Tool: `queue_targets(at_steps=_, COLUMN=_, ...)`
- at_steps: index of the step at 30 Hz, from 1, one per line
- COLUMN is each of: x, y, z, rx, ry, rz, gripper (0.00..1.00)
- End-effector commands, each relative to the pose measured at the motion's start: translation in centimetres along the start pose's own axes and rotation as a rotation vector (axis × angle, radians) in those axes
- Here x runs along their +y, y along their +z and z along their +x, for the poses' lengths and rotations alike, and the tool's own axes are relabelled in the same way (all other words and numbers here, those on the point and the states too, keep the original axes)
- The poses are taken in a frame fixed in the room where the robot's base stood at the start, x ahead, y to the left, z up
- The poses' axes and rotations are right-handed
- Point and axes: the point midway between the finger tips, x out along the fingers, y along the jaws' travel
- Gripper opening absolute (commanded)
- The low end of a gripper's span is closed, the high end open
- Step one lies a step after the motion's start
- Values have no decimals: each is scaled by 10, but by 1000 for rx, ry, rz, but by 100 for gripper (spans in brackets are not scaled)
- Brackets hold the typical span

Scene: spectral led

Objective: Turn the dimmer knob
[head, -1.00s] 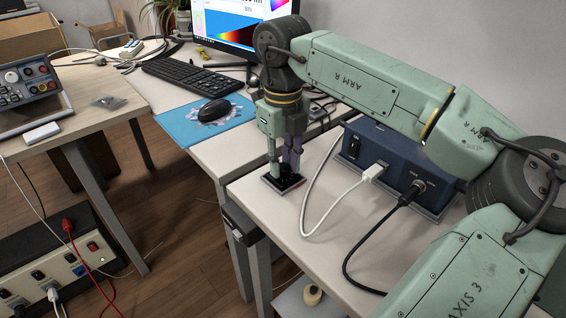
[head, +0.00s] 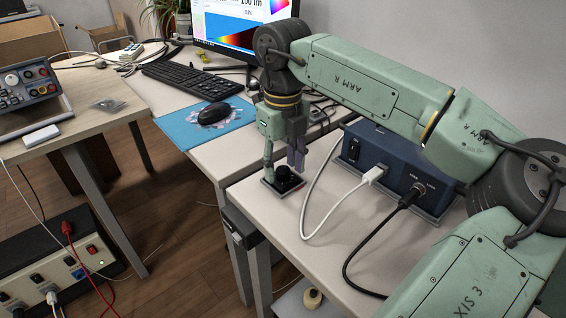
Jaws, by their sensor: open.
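The dimmer knob (head: 284,174) is a short black cylinder on a small dark square plate (head: 270,190) with a light rim. It sits near the left front edge of the right-hand table. My gripper (head: 283,165) points down from the arm at the knob, its fingers apart. One green finger is to the left of the knob, and purplish-grey fingers are behind and to its right. The fingertips are at about the height of the knob top or a little above; I cannot tell whether they touch it.
A blue box (head: 385,165) with a white cable (head: 335,205) and a black cable (head: 365,265) stands right of the knob. A mouse (head: 213,113) on a blue mat, a keyboard (head: 190,75) and a monitor (head: 240,25) are behind. The front table top is mostly clear.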

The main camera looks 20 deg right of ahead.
Motion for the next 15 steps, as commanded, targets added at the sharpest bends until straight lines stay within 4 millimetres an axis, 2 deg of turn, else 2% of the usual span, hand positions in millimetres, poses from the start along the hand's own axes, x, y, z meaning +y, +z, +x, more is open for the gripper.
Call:
queue_targets(at_steps=7, x=0, y=0, z=-7, rx=0, ry=0, rz=0, gripper=44)
queue_targets(at_steps=15, x=0, y=0, z=-51, rx=-1, ry=-2, rz=0, gripper=44)
